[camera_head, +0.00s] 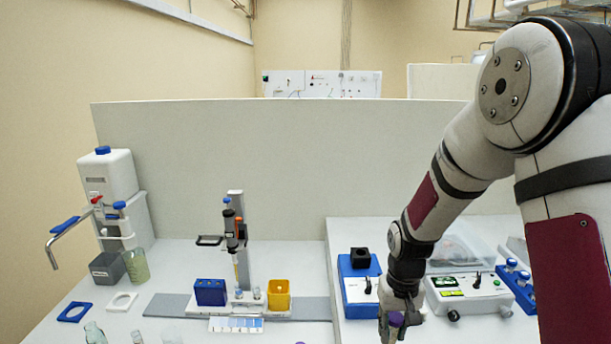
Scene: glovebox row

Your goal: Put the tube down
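My gripper (402,324) is at the lower right of the head view, pointing down in front of the raised white bench section. I cannot tell how far the tube is above the surface.
A blue device with a black block (359,266) is left of my gripper. A white device with a green display (466,294) and a blue rack of vials (517,279) are right. A blue box (210,292) and yellow box (278,294) stand left; glassware (95,333) is front left.

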